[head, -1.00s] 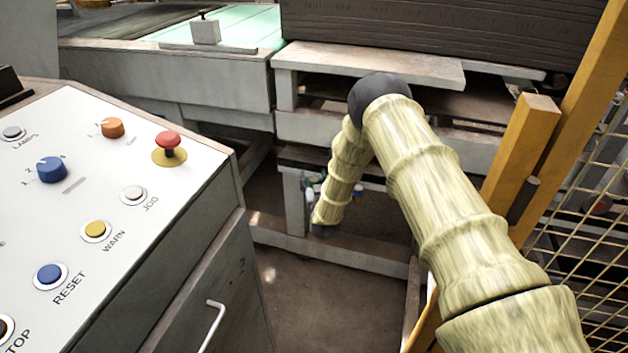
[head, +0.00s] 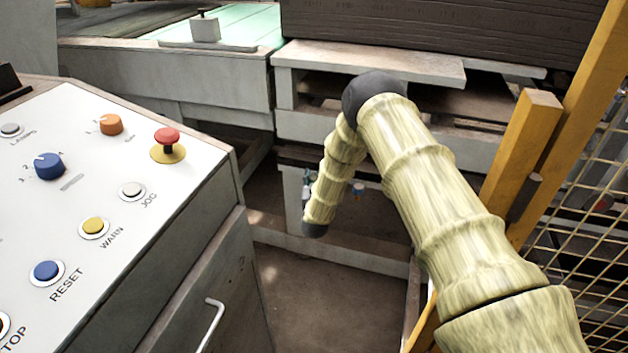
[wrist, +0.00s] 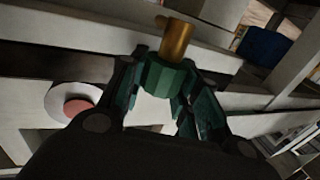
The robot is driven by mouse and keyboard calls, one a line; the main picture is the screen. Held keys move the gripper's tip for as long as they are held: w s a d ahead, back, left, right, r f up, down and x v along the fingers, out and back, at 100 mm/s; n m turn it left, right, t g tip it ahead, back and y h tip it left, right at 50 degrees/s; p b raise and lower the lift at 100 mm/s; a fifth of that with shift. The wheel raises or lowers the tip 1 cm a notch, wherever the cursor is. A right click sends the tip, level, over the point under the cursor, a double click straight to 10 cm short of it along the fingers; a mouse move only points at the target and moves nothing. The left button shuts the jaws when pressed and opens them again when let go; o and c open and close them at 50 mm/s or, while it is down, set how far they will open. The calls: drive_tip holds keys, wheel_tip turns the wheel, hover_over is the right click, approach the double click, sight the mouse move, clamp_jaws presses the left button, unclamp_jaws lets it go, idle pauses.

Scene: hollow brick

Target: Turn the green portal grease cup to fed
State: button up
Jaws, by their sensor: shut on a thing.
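The green grease cup (wrist: 168,80) shows in the wrist view at the end of a brass stem (wrist: 176,42). My gripper (wrist: 162,98) has one dark finger on each side of the green cup and is shut on it. The lower part of the cup is partly hidden between the fingers. In the head view my arm reaches down in front of the grey frame, and the green cup cannot be made out there. The cup's turn marking cannot be read in either view.
A red-centred white disc (wrist: 74,102) is at left. The control panel (head: 120,240) stands left, a yellow post (head: 520,150) and mesh right.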

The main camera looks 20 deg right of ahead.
drive_tip(key=m+g+h+b, duration=0.1)
drive_tip(key=m+h, duration=0.1)
drive_tip(key=h, duration=0.1)
drive_tip(key=m+g+h+b, duration=0.1)
drive_tip(key=m+g+h, duration=0.1)
drive_tip(key=shift+a+f+h, duration=0.1)
drive_tip(key=shift+f+h, duration=0.1)
drive_tip(key=shift+h, duration=0.2)
drive_tip(key=m+g+h+b, duration=0.3)
drive_tip(key=m+g+h, duration=0.1)
drive_tip(key=m+g+h+b, duration=0.1)
drive_tip(key=m+g+b, duration=0.1)
drive_tip(key=g, duration=0.1)
drive_tip(key=shift+h, duration=0.4)
drive_tip(key=shift+r+m+g+h+b, duration=0.1)
drive_tip(key=shift+m+g+h+b, duration=0.4)
drive_tip(key=shift+m+g+b, duration=0.95)
drive_tip(key=shift+r+g+p, duration=0.1)
drive_tip(key=shift+g+p, duration=0.35)
drive_tip(key=shift+g, duration=0.2)
drive_tip(key=o, duration=1.1)
drive_tip(key=shift+c, duration=0.2)
